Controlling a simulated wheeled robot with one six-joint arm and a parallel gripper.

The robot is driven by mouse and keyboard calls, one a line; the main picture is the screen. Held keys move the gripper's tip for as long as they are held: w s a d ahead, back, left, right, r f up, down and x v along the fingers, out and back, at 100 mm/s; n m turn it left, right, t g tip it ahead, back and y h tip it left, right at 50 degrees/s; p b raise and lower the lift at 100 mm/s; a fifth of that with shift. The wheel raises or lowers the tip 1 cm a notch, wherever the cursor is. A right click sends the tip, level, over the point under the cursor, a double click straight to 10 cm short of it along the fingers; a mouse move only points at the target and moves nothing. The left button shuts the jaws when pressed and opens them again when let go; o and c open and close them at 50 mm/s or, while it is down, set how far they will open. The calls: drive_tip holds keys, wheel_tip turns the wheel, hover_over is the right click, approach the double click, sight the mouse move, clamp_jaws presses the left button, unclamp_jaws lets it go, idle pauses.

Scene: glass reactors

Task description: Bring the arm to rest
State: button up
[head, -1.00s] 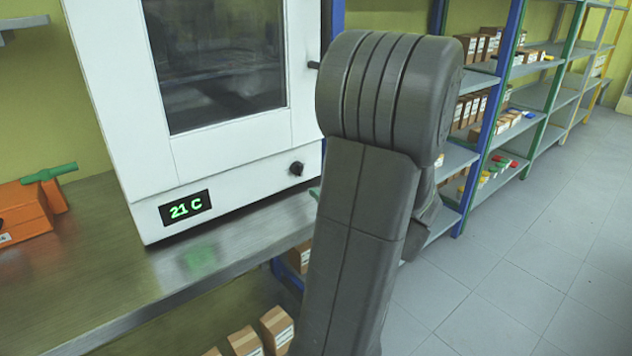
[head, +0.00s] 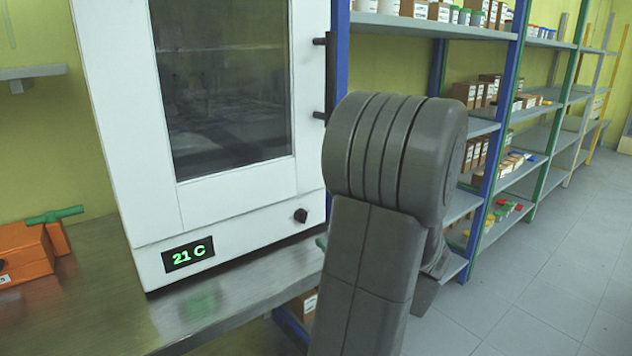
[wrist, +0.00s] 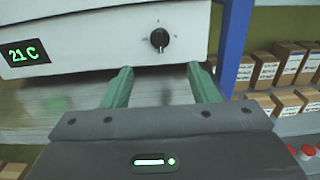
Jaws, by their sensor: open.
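My arm (head: 375,210) stands in front of the metal bench in the head view, folded with its thick grey joint uppermost. My gripper (wrist: 160,85) shows in the wrist view as two green fingers set apart with nothing between them. It points toward the lower front of the white oven (wrist: 100,35), near its black knob (wrist: 159,39). In the head view the gripper is mostly hidden behind the arm.
The white oven (head: 235,205) with a display reading 21 C stands on the metal bench (head: 110,315). An orange box (head: 25,255) with a green-handled item is at left. Shelves (head: 480,128) with boxes stand at right. The floor (head: 560,270) at right is clear.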

sight(306, 218)
drive_tip(key=x, duration=1.1)
drive_tip(key=shift+w+a, duration=0.15)
drive_tip(key=shift+w, duration=0.05)
drive_tip(key=v, duration=1.4)
drive_tip(key=shift+n, duration=0.3)
drive_tip(key=x, duration=0.9)
drive_tip(key=b+x, duration=0.1)
drive_tip(key=x, duration=0.4)
drive_tip(key=shift+w+f, duration=0.1)
drive_tip(key=shift+f, duration=0.15)
drive_tip(key=shift+n+b, duration=0.8)
drive_tip(key=shift+n, duration=0.2)
drive_tip(key=n+b, duration=0.2)
drive_tip(key=n, duration=0.1)
drive_tip(key=n+b, duration=0.3)
drive_tip(key=n, duration=0.1)
drive_tip(key=shift+r, duration=0.1)
drive_tip(key=n+b, duration=0.2)
drive_tip(key=n, duration=0.2)
drive_tip(key=shift+r+n, duration=0.1)
drive_tip(key=shift+n, duration=0.3)
drive_tip(key=shift+n+b, duration=0.45)
drive_tip(key=shift+n, duration=1.55)
